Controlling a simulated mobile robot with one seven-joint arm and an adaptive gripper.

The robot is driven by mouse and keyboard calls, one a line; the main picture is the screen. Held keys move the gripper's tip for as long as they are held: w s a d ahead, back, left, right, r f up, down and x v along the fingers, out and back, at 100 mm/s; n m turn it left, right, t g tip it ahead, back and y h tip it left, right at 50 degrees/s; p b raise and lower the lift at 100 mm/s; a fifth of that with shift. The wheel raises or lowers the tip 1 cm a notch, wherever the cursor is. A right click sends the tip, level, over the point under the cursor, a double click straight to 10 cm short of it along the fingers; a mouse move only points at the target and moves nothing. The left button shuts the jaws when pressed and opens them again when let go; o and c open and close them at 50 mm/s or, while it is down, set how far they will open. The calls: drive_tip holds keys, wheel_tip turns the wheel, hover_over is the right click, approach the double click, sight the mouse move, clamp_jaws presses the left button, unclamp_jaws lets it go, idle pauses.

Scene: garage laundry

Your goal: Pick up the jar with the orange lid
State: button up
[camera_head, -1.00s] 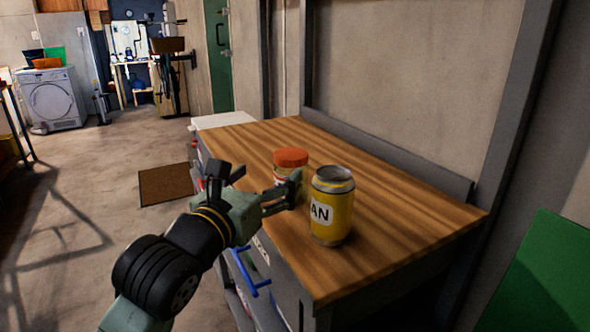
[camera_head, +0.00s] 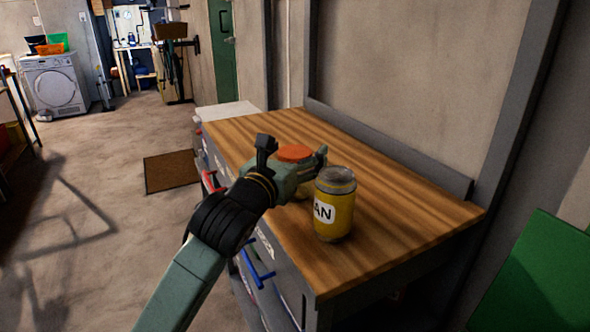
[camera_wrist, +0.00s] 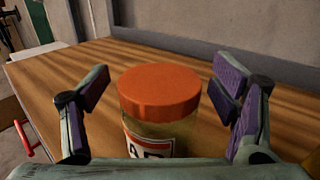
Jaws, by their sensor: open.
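The jar with the orange lid (camera_wrist: 158,92) stands upright on the wooden worktop. In the wrist view it is between the two open fingers of my gripper (camera_wrist: 160,90), with a gap on each side. Its lower part is hidden by the gripper body. In the head view only its orange lid (camera_head: 295,153) and a little of its side show behind my gripper (camera_head: 305,168). The purple finger pads are apart, and nothing is held.
A yellow can (camera_head: 335,205) stands close to the right of my gripper in the head view. The wooden worktop (camera_head: 400,195) is clear behind and to the right. A grey wall (camera_head: 400,80) rises along its back edge.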

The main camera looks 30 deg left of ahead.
drive_tip(key=c, duration=1.4)
drive_tip(key=shift+r, duration=0.1)
